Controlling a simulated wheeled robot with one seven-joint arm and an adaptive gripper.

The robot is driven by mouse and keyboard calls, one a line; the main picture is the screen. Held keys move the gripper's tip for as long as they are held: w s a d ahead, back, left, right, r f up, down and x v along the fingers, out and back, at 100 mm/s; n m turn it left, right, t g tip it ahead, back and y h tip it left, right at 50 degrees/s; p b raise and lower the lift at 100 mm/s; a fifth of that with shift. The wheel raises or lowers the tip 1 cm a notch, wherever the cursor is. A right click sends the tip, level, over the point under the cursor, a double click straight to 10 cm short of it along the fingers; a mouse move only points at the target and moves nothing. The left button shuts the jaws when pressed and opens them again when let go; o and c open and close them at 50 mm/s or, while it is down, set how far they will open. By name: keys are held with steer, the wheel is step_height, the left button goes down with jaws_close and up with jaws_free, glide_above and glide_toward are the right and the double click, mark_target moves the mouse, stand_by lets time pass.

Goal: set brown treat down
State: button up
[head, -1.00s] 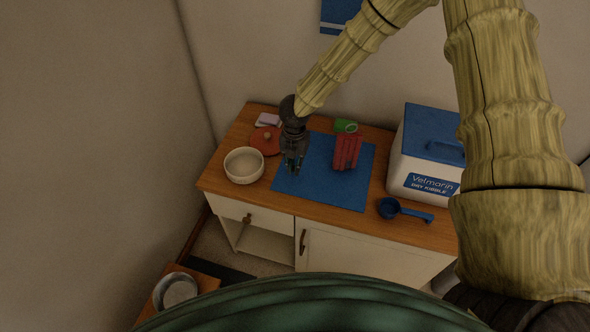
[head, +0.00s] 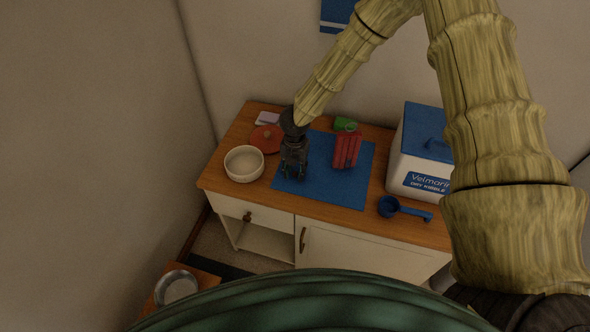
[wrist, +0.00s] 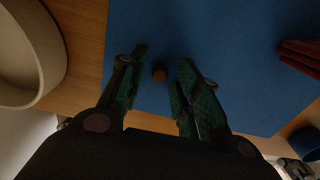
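The brown treat (wrist: 159,73) is a small round brown piece on the blue mat (head: 330,192), seen in the wrist view between and just beyond my fingertips. Neither finger touches it; there is a gap on both sides. My gripper (wrist: 165,65) is open, its two green-padded fingers spread over the mat. In the head view my gripper (head: 293,176) points down over the left part of the mat, and the treat is hidden there. The mat also fills the middle of the wrist view (wrist: 225,50).
A cream bowl (head: 244,164) stands left of the mat. A red-orange lid-like disc (head: 266,139) is behind it. A red ribbed item (head: 346,150) and green item (head: 345,124) are right of my gripper. A blue scoop (head: 404,208) and kibble bin (head: 420,150) stand further right.

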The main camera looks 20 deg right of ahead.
mark_target(295, 173)
step_height(295, 173, up, 12)
steer(key=b, duration=0.1)
stand_by(0.6)
